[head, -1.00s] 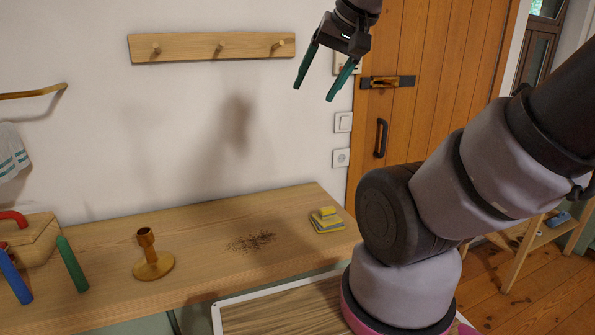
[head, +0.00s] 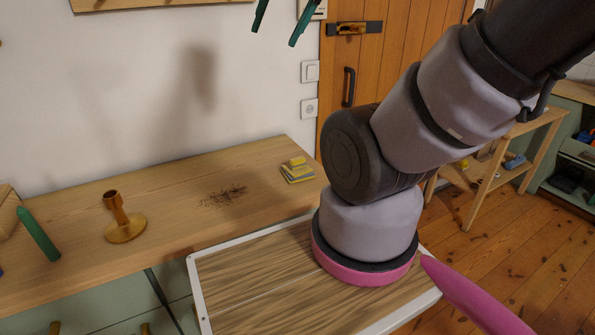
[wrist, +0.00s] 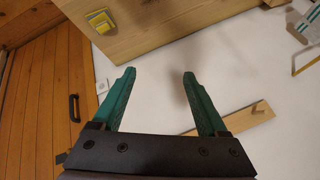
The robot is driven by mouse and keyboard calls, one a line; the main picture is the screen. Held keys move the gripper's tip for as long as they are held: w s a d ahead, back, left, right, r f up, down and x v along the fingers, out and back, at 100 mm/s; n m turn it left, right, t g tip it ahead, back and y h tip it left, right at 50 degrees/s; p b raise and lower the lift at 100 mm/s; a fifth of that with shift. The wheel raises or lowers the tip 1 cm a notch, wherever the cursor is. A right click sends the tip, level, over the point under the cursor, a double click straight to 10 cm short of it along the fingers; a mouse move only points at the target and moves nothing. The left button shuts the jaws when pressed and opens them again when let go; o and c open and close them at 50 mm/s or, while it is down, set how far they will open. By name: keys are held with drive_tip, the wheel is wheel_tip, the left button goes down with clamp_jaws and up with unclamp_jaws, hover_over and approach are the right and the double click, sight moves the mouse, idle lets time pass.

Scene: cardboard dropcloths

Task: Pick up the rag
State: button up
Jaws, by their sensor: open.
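A small folded cloth (head: 298,178), yellow and grey, which looks like the rag, lies near the right end of the wooden worktop (head: 170,190). The cloth also shows in the wrist view (wrist: 101,20), at the upper left. My gripper (head: 278,22) is high in front of the wall, above and apart from the cloth; only its green fingertips show in the head view. In the wrist view my gripper (wrist: 159,75) is open, with nothing between its fingers.
Dark crumbs (head: 223,195) lie left of the cloth. A peg rail (wrist: 235,122) is on the wall. A wooden door (head: 385,75) and low shelf (head: 495,170) stand at right.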

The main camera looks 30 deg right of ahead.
drive_tip(key=w+d+f+m+g, duration=0.2)
drive_tip(key=w+f+m, duration=0.35)
drive_tip(key=w, duration=0.25)
drive_tip(key=m+g+h, duration=0.2)
drive_tip(key=m+g, duration=0.3)
drive_tip(key=m, duration=0.7)
hover_over(297, 158)
drive_tip(key=f, duration=3.1)
drive_tip(key=shift+s+a, duration=0.4)
drive_tip(key=f, duration=0.3)
drive_tip(key=d+f, duration=0.1)
drive_tip(key=shift+w+f, duration=0.25)
drive_tip(key=shift+f, duration=0.1)
drive_tip(key=shift+a+f, duration=0.1)
drive_tip(key=shift+f, duration=0.3)
clamp_jaws()
